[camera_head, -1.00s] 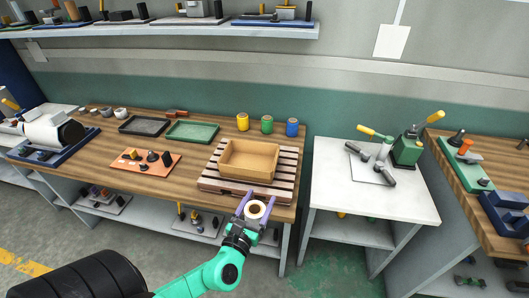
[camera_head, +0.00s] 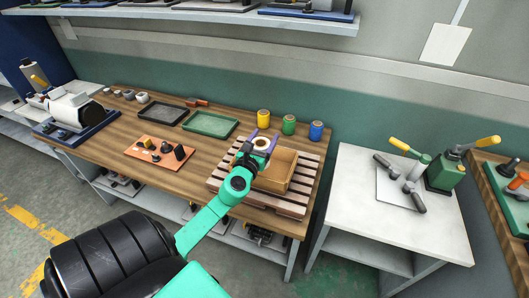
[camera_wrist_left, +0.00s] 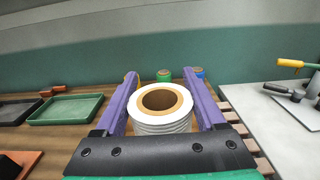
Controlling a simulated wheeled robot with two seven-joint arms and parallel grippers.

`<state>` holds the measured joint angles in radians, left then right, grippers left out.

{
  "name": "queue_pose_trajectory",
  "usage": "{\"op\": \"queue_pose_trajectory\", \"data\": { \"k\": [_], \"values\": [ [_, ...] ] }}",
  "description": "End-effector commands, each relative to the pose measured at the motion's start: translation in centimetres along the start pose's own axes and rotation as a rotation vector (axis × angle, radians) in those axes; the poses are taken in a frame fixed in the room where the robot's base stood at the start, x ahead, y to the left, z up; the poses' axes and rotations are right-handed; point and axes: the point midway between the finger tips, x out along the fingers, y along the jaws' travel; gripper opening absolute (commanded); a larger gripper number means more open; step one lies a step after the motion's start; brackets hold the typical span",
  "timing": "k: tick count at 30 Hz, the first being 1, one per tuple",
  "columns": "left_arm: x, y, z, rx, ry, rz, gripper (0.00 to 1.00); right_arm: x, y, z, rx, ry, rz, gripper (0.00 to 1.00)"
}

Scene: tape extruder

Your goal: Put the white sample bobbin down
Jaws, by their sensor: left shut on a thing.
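The white sample bobbin (camera_head: 262,143) is a white ring-shaped roll with a brown core. It shows large in the left wrist view (camera_wrist_left: 162,104), upright between the purple fingers. My left gripper (camera_head: 263,139) is shut on it and holds it over the back left part of the wooden box (camera_head: 277,183). The box stands on a slatted pallet (camera_head: 225,185) on the wooden bench. My arm and gripper hide part of the box, and I cannot tell the bobbin's exact height. My right gripper is not in view.
Yellow (camera_head: 263,119), green (camera_head: 289,124) and blue (camera_head: 316,130) spools stand behind the box. A green tray (camera_head: 210,124), a black tray (camera_head: 166,113) and an orange board (camera_head: 160,152) lie to the left. A white table (camera_head: 385,215) with a lever press stands right.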

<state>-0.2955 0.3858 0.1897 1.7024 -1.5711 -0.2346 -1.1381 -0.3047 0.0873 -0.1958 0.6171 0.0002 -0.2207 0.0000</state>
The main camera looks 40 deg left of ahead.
Motion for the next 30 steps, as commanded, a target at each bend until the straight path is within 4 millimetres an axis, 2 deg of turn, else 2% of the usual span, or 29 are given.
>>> {"op": "queue_pose_trajectory", "data": {
  "k": [1,5,10,22,23,24,30],
  "values": [
    [0.0,0.0,-2.1,0.005,-0.001,-0.001,0.08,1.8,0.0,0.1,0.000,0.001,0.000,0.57],
    [0.0,0.0,-3.6,0.003,0.000,-0.001,0.08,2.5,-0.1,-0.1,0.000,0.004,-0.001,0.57],
    [0.1,0.0,-6.8,0.003,-0.001,0.000,0.08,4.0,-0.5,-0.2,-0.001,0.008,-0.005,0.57],
    [0.0,-0.1,-7.6,0.000,-0.002,-0.001,0.08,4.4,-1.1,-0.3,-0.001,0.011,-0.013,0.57],
    [0.0,-0.1,-7.4,0.000,-0.001,-0.001,0.84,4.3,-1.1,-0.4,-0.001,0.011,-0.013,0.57],
    [0.0,-0.1,-7.4,0.000,-0.001,-0.001,0.99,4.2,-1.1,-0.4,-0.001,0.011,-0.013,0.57],
    [0.0,-0.1,-7.4,0.000,-0.001,-0.001,1.00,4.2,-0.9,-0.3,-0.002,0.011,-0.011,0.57]
  ]
}}
